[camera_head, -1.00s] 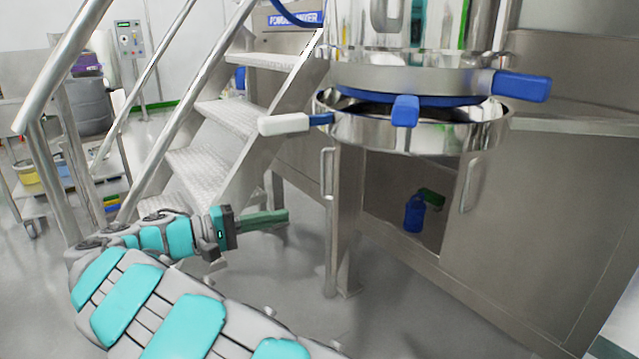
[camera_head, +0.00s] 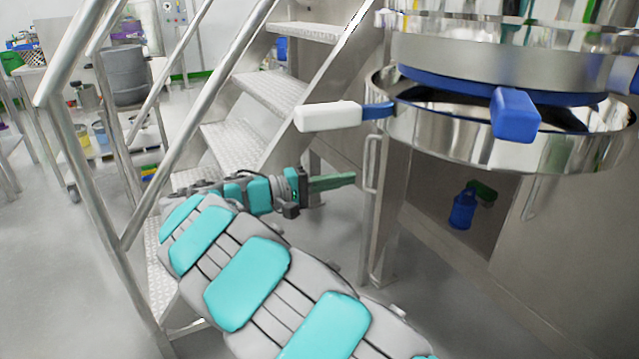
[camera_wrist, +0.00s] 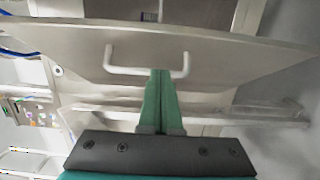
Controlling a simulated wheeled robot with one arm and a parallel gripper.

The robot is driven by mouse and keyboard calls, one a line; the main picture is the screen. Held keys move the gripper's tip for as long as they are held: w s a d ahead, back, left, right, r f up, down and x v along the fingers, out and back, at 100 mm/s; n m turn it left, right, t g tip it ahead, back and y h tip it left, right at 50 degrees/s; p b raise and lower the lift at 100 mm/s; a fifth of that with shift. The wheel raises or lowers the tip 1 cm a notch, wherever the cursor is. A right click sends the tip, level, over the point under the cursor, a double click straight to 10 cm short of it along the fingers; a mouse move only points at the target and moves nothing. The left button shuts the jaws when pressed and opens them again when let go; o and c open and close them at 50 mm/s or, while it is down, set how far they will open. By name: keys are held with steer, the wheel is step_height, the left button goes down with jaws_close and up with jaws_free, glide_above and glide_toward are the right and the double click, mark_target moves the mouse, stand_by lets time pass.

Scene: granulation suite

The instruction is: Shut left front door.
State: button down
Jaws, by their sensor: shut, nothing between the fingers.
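The left front door (camera_head: 396,215) of the steel cabinet stands open, swung outward and seen nearly edge-on. Its bar handle (camera_head: 371,164) is on the side facing my gripper. My gripper (camera_head: 352,180) is shut and empty, with its green fingers pointing at the door just left of the handle. In the wrist view the door (camera_wrist: 225,52) spans the upper part, and the tips of my gripper (camera_wrist: 160,74) overlap the middle of the handle (camera_wrist: 120,70). I cannot tell whether they touch it.
The cabinet opening shows a blue bottle (camera_head: 462,208) inside. A round steel vessel (camera_head: 440,125) with a white-ended lever (camera_head: 328,116) and blue clamps overhangs the door. Metal stairs (camera_head: 268,92) with railings stand close on the left. Grey floor is clear below the door.

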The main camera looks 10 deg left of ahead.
mark_target(364, 184)
steer(key=shift+s+d, duration=0.3)
steer(key=shift+d, duration=0.8)
steer(key=shift+s+d, duration=0.25)
steer(key=shift+d, duration=0.8)
steer(key=shift+d, duration=0.1)
